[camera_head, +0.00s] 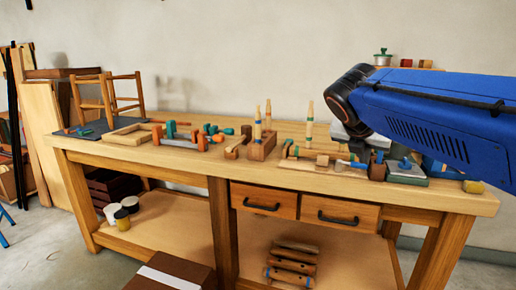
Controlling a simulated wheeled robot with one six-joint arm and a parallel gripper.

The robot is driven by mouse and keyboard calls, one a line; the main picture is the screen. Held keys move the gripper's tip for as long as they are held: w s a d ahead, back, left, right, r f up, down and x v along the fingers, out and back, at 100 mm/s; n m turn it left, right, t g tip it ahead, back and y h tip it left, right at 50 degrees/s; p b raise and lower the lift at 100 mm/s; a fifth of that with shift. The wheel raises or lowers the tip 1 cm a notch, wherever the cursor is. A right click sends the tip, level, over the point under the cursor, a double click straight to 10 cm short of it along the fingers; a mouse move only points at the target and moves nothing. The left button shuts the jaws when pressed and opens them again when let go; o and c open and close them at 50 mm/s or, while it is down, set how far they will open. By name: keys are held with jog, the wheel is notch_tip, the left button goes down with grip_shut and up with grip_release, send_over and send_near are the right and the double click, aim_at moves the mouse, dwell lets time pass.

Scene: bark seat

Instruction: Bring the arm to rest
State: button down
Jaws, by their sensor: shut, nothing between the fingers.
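My arm, with a blue link (430,118) and a dark round joint (350,95), reaches in from the right edge above the right end of the wooden workbench (225,168). My gripper cannot be made out; no fingers show clearly around the arm. The arm covers part of the wall and the back right of the bench top. A grey piece just below the dark joint is partly covered, and I cannot tell what it belongs to.
Clamps (185,138), a wooden block with upright tools (262,146) and other hand tools lie along the bench. A small wooden chair frame (122,98) stands at the left end. A lidded pot (383,58) is behind the arm. The front bench edge is mostly clear.

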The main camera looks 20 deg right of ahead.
jog(key=s+a+f+m+y, duration=0.3)
jog(key=s+a+f+m, duration=0.4)
jog(key=f+m, duration=0.4)
jog(key=s+a+f+m+y, duration=0.4)
jog(key=s+a+f+m, duration=0.3)
jog(key=f+m, duration=0.4)
jog(key=shift+a+f+m+g, duration=0.3)
jog(key=shift+a+m, duration=0.55)
jog(key=shift+m, duration=0.95)
jog(key=shift+r, duration=0.1)
